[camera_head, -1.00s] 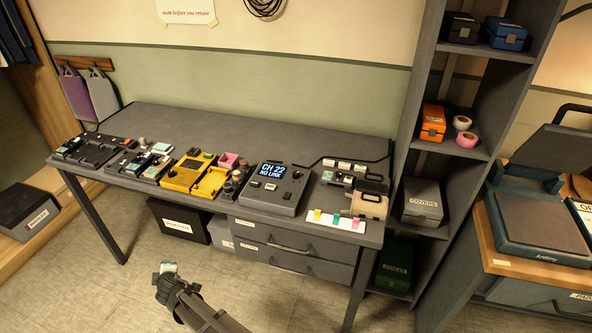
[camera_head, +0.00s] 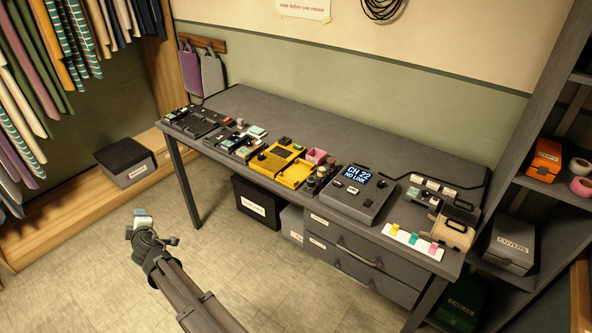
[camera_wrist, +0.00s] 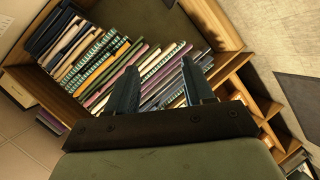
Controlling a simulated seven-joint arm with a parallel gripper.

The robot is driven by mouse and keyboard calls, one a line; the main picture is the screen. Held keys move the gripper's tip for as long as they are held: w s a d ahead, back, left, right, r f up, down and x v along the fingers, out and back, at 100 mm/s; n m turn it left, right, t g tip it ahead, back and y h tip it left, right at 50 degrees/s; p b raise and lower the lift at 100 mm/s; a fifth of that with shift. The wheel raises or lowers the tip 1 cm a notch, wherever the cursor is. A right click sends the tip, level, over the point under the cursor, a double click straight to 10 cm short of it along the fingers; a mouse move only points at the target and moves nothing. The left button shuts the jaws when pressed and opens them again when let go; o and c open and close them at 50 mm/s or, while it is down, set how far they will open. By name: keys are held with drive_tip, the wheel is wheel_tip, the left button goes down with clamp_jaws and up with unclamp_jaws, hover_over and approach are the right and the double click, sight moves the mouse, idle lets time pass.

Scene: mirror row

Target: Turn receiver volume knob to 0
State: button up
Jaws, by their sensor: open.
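The receiver (camera_head: 352,207) is a grey box on the desk with a lit screen (camera_head: 366,175) reading "CH 22 NO LINK". A dark knob (camera_head: 382,184) sits to the right of the screen and another small dark knob (camera_head: 367,202) sits below it. Which one is the volume knob, and its setting, are too small to tell. My gripper (camera_head: 145,222) is in front of the desk, over the floor, well left of the receiver and apart from it. In the wrist view my gripper (camera_wrist: 158,72) is open and empty, facing the hanging clothes.
A shelf unit (camera_head: 522,190) stands at the right. The floor before the desk is open.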

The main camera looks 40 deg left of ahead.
drive_tip(key=w+d+r+m+t+h, duration=0.1)
drive_tip(key=w+d+r+m+h, duration=0.3)
drive_tip(key=w, duration=0.9)
drive_tip(key=w+d+r+m+t+h, duration=0.1)
drive_tip(key=w+d+m+h, duration=0.1)
drive_tip(key=w+d+m, duration=0.75)
drive_tip(key=w+d+r+m+t+h, duration=0.1)
drive_tip(key=w+d+r+h, duration=0.2)
drive_tip(key=w, duration=1.3)
drive_tip(key=w+d+r+m+g+h, duration=0.1)
drive_tip(key=w+d+m, duration=0.1)
drive_tip(key=w+d, duration=0.2)
drive_tip(key=w+d+r+m+h, duration=0.1)
drive_tip(key=w+d+m, duration=0.1)
drive_tip(key=w+d, duration=0.2)
drive_tip(key=w+d+r+m+g+h, duration=0.1)
drive_tip(key=w+d, duration=0.3)
drive_tip(key=d, duration=0.5)
drive_tip(key=shift+w+d+r+m+g, duration=0.2)
drive_tip(key=shift+d+r+m+g, duration=0.2)
drive_tip(key=shift+m, duration=0.45)
drive_tip(key=w+d+r+m+g+h, duration=0.1)
drive_tip(key=w+d+r+m+g, duration=0.2)
drive_tip(key=d, duration=0.7)
drive_tip(key=m+g, duration=0.1)
drive_tip(key=m, duration=0.2)
approach(381, 182)
wheel_tip(381, 182, down, 8)
drive_tip(key=shift+w+a+f, duration=0.1)
drive_tip(key=shift+f, duration=0.15)
